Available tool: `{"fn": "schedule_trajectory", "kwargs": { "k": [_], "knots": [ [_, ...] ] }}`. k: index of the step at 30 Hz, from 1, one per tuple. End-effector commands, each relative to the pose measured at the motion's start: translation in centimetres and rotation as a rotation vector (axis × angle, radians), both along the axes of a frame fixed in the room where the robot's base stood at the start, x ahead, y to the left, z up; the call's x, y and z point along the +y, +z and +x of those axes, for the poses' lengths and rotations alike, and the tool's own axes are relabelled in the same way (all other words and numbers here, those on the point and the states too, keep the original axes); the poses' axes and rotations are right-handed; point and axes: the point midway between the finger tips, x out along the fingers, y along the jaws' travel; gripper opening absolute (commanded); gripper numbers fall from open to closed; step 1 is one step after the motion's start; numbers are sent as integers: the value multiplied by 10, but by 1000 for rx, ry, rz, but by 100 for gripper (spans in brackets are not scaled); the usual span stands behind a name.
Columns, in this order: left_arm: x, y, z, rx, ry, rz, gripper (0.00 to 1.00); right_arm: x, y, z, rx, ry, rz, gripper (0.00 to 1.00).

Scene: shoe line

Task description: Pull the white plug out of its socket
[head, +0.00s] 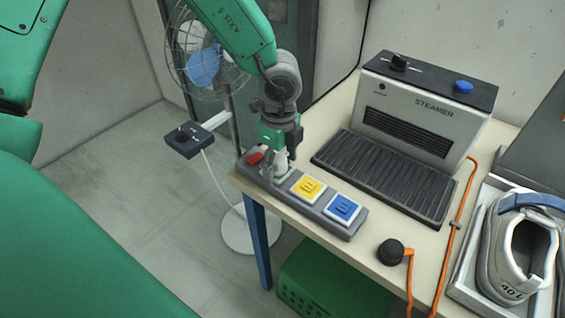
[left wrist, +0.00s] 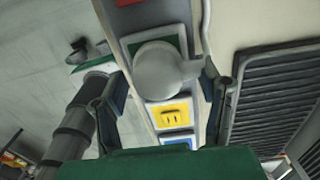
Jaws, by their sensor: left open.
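The grey power strip (head: 335,230) lies along the left edge of the table, with red, green, yellow and blue sockets. The white plug (left wrist: 160,70) sits in the green socket (left wrist: 133,47), its cord leaving along the strip's side. In the head view the white plug (head: 281,158) is partly hidden by my left gripper (head: 278,160). That gripper points down over the green socket. In the left wrist view the left gripper (left wrist: 160,80) is open, with one finger on each side of the plug. Whether the fingers touch it I cannot tell. My right gripper is not in view.
The steamer (head: 420,110) stands behind the strip. A black plug (head: 391,252) on an orange cord (head: 460,220) lies on the table. A shoe (head: 515,255) sits in a tray at right. A fan (head: 205,60) stands left; a green crate (head: 325,290) is below the table.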

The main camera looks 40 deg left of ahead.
Motion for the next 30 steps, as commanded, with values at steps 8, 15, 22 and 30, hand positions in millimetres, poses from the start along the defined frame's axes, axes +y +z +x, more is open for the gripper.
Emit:
{"fn": "schedule_trajectory", "kwargs": {
  "k": [8,15,22,30],
  "knots": [
    [-5,1,0,1,0,6,21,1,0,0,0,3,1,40],
    [-13,3,-1,0,0,10,4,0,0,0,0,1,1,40],
    [-11,3,-1,0,-1,6,0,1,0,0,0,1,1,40],
    [-5,9,0,0,0,3,0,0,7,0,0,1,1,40]
  ]
}}
